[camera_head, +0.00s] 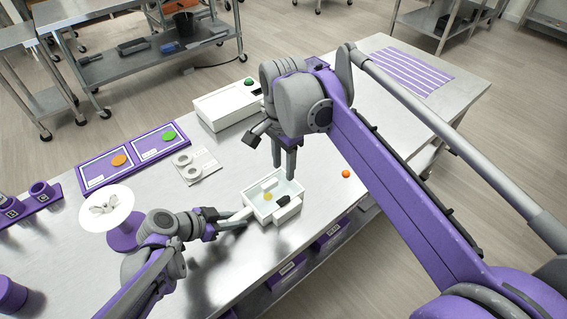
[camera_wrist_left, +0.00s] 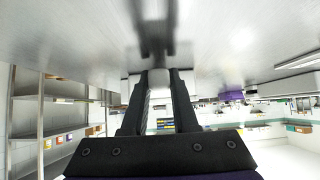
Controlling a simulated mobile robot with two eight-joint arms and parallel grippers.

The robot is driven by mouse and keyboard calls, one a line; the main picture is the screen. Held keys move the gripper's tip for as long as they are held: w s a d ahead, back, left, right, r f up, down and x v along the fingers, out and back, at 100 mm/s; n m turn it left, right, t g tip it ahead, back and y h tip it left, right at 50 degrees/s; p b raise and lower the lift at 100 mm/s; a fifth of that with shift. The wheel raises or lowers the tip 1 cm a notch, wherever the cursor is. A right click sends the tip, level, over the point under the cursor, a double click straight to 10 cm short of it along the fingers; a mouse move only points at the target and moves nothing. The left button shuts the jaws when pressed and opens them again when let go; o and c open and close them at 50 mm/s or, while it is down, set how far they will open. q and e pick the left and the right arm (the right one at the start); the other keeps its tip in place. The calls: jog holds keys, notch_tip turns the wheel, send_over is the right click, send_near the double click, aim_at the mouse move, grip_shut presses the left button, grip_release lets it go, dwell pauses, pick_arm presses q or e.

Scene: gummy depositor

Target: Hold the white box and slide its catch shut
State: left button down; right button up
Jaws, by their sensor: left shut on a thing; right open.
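The white box (camera_head: 262,207) sits on the steel table, open at the top, with a small yellow piece (camera_head: 267,197) inside. A white block with a dark part (camera_head: 283,201) is on its front right side; I cannot tell whether this is the catch or how it is set. My left gripper (camera_head: 246,214) is shut on the box's left side. In the left wrist view its fingers (camera_wrist_left: 159,76) reach to pale surfaces that hide the grip detail. My right gripper (camera_head: 284,172) is open, pointing down over the back of the box.
An orange ball (camera_head: 346,173) lies right of the box. A white round plate on a purple stand (camera_head: 124,236) is left of my left gripper.

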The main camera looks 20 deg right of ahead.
pick_arm(q)
jog(key=c, duration=0.6)
grip_release()
jog(key=v, duration=1.2)
jog(key=s+a+r+n+t+y+p, duration=0.2)
jog(key=s+a+n+y+p, duration=0.5)
jog(key=s+a+n, duration=0.5)
jog(key=s+n+y, duration=0.2)
jog(key=shift+y, duration=0.3)
pick_arm(e)
jog(key=s+f+n+t, duration=0.2)
jog(key=s+f+n, duration=0.2)
jog(key=s+n, duration=0.3)
jog(key=s+f+n+t, duration=0.3)
jog(key=s+f+n, duration=0.1)
jog(key=s+n, duration=0.3)
jog(key=shift+s+d, duration=0.25)
jog(key=shift+s, duration=0.75)
